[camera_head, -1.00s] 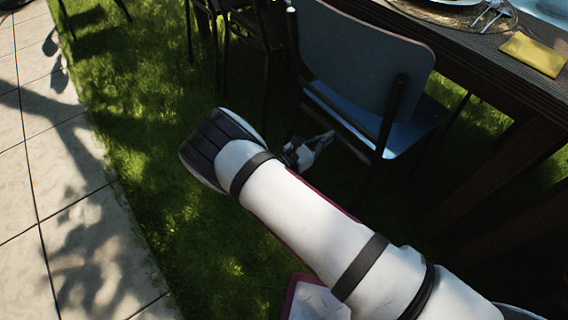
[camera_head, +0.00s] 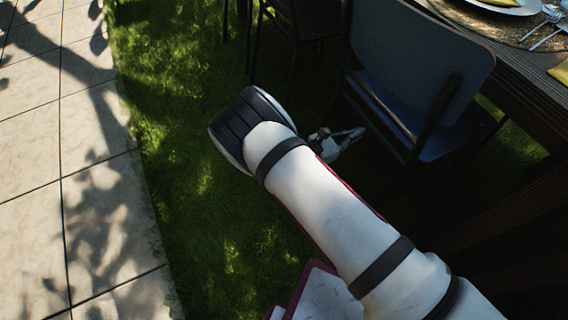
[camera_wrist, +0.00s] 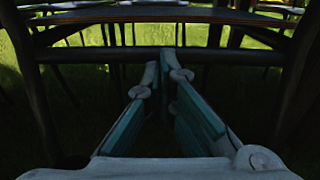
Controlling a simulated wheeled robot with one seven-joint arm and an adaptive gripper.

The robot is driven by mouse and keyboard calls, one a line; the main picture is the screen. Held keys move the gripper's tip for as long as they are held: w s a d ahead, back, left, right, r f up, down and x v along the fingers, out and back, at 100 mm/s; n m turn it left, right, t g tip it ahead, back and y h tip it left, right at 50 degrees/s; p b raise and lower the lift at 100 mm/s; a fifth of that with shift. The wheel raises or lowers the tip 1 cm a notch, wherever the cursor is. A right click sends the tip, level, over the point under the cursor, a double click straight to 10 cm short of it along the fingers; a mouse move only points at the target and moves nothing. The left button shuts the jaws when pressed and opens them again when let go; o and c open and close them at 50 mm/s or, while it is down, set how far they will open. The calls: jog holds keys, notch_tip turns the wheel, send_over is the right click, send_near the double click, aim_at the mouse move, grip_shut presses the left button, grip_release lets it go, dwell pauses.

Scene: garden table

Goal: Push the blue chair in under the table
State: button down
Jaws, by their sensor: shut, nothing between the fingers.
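The blue chair (camera_head: 418,62) stands upright on the grass at the upper right of the head view, its backrest toward me. Its blue seat (camera_head: 448,138) is beside the table's near edge; how far it reaches under the table is hard to tell. The dark table (camera_head: 520,75) is at the right edge. My gripper (camera_head: 345,137) is low, by the chair's near side, partly hidden by my arm. In the wrist view my gripper (camera_wrist: 165,75) is shut and empty, its fingertips at a dark crossbar (camera_wrist: 225,55) between two legs. I cannot tell whether they touch it.
Another dark chair (camera_head: 300,22) stands left of the blue one. A plate (camera_head: 510,5) and cutlery (camera_head: 545,25) lie on a woven mat on the table. Open grass (camera_head: 175,150) and stone paving (camera_head: 100,220) lie to the left.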

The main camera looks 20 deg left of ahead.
jog(key=v, duration=0.7)
jog(key=shift+s+a+b, duration=0.2)
jog(key=shift+b, duration=0.15)
